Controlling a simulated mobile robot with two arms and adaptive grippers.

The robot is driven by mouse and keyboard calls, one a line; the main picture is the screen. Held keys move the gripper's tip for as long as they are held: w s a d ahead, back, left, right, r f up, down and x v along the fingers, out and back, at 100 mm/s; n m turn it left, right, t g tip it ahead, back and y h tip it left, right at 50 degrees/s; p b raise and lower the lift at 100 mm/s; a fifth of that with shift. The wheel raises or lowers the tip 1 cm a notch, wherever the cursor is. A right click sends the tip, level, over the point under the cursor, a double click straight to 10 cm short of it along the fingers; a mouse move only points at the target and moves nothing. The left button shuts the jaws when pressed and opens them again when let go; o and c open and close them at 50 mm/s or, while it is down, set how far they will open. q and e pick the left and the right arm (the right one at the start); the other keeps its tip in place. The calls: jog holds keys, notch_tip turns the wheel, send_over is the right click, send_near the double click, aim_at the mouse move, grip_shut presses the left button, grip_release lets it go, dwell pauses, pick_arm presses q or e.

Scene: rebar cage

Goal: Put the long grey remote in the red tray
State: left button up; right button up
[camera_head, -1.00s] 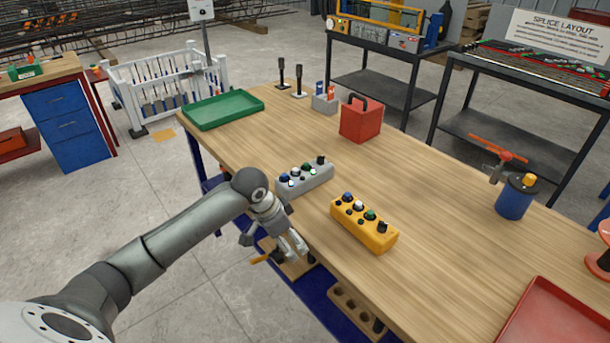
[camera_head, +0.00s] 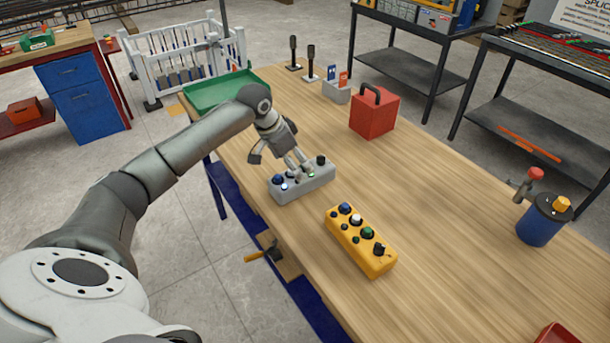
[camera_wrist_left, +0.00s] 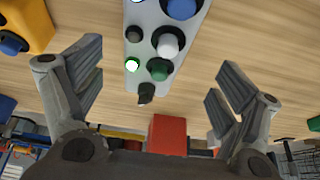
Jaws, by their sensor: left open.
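The long grey remote (camera_head: 308,186) lies on the wooden table near its left edge, with blue, white, green and black knobs on top. My left gripper (camera_head: 279,164) is over it, its fingers partly hiding the knobs. In the left wrist view the grey remote (camera_wrist_left: 148,30) lies between the spread fingers of the open left gripper (camera_wrist_left: 160,84), nothing held; contact cannot be told. Only a corner of the red tray (camera_head: 560,335) shows at the bottom right of the head view. My right gripper is not in view.
A yellow button box (camera_head: 358,245) lies close to the grey remote. A red toolbox (camera_head: 374,115), a green tray (camera_head: 196,98) and a blue can (camera_head: 541,222) stand on the table. The table between the yellow box and the red tray is clear.

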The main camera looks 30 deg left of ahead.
pick_arm(q)
jog(key=shift+w+d+f, duration=0.1)
jog(key=shift+d+f, duration=0.05)
jog(key=shift+f, duration=0.55)
jog(key=x, duration=0.1)
jog(key=p+x, duration=0.1)
jog(key=x, duration=0.2)
jog(key=shift+w+d+f, duration=0.15)
jog(key=shift+d+f, duration=0.05)
jog(key=shift+d, duration=0.1)
jog(key=shift+w+f, duration=0.1)
jog(key=shift+f, duration=0.2)
jog(key=shift+w+d+f, duration=0.1)
jog(key=shift+f, duration=0.15)
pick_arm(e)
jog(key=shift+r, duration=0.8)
pick_arm(q)
jog(key=shift+c, duration=0.5)
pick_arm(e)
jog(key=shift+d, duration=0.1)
pick_arm(q)
jog(key=c, duration=1.2)
jog(key=shift+r, duration=0.1)
jog(key=shift+c, duration=1.1)
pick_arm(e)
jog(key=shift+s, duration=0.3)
